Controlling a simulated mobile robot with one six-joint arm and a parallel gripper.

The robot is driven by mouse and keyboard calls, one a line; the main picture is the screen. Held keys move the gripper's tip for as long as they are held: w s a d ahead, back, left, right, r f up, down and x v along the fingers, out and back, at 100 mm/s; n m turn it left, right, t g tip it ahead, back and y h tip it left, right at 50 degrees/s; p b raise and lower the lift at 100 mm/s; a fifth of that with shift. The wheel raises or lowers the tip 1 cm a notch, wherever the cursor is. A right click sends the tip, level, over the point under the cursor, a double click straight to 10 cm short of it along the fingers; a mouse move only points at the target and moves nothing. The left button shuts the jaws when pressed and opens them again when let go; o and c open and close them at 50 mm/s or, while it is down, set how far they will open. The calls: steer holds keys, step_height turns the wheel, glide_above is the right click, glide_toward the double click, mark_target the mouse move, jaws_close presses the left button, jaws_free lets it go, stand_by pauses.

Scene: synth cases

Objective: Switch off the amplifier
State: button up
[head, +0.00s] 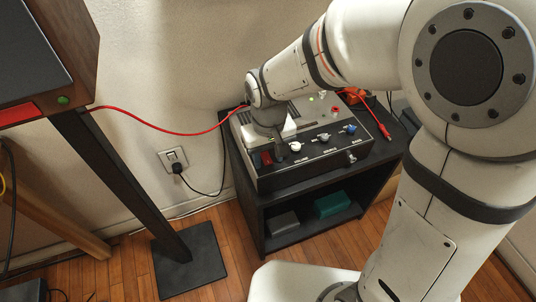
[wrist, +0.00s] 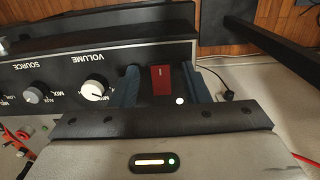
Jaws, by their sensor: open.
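My gripper (head: 281,153) is low over that end, beside the switch in the picture. In the wrist view the panel is upside down, and the red switch (wrist: 162,78) shows between the two blue-grey fingers of my open gripper (wrist: 166,86). I cannot tell whether a finger touches it. A small bright white spot (wrist: 180,100) shows near the switch.
The white VOLUME knob (head: 295,146) is close to the gripper; a blue knob (head: 350,129) is farther right. A red cable (head: 165,131) runs to the amplifier from the left. A wall outlet (head: 173,157) holds a black plug. The black shelf (head: 262,218) holds a teal box (head: 333,204).

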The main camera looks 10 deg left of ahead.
mark_target(264, 153)
jaws_close()
steer(key=p, duration=0.1)
steer(key=r+g+p, duration=0.1)
steer(key=p, duration=0.1)
steer(key=shift+w+a+h+p, duration=0.15)
steer(key=shift+h+p, duration=0.15)
steer(key=shift+h, duration=0.1)
steer(key=shift+w+a+f+g+p, duration=0.15)
steer(key=shift+g+p, duration=0.35)
steer(key=shift+p, duration=0.35)
steer(key=shift+f+g+h+p, duration=0.1)
steer(key=shift+g+h+p, duration=0.2)
steer(key=shift+h, duration=0.1)
steer(key=shift+f, duration=0.1)
jaws_free()
steer(key=d+p+v, duration=0.1)
steer(key=v, duration=0.6)
steer(key=shift+a+r+p, duration=0.3)
steer(key=shift+a+r, duration=0.1)
steer(key=shift+a, duration=0.05)
